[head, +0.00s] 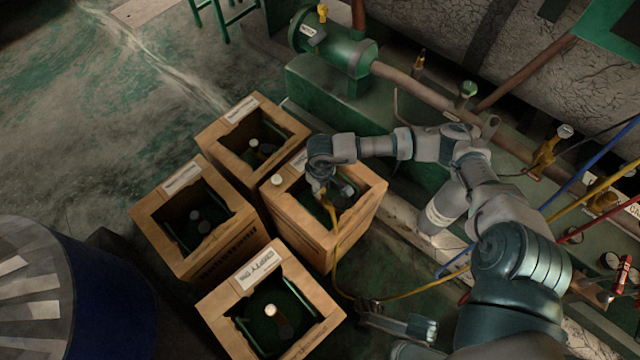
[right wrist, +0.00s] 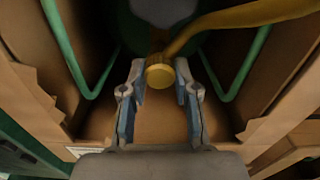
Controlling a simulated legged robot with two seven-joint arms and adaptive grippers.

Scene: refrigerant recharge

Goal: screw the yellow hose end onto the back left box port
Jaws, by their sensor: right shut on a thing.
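Four open wooden boxes stand in a cluster in the head view: the back one (head: 222,134), the left one (head: 150,213), the right one (head: 364,205) and the front one (head: 215,309). My right gripper (head: 328,192) reaches down into the right box. The right wrist view shows its fingers (right wrist: 158,90) shut on the yellow hose end (right wrist: 160,73), beside a pale round part (right wrist: 164,10); I cannot tell whether they touch. The yellow hose (head: 335,262) hangs over the box's front side. My left gripper (head: 366,306) is low, right of the front box; its jaw state is unclear.
A small white cap (head: 277,180) sits on the right box's left rim. Green machinery with pipes (head: 340,52) and several coloured hoses (head: 580,170) line the back and right. A blue drum (head: 110,300) stands at lower left. The floor at upper left is clear.

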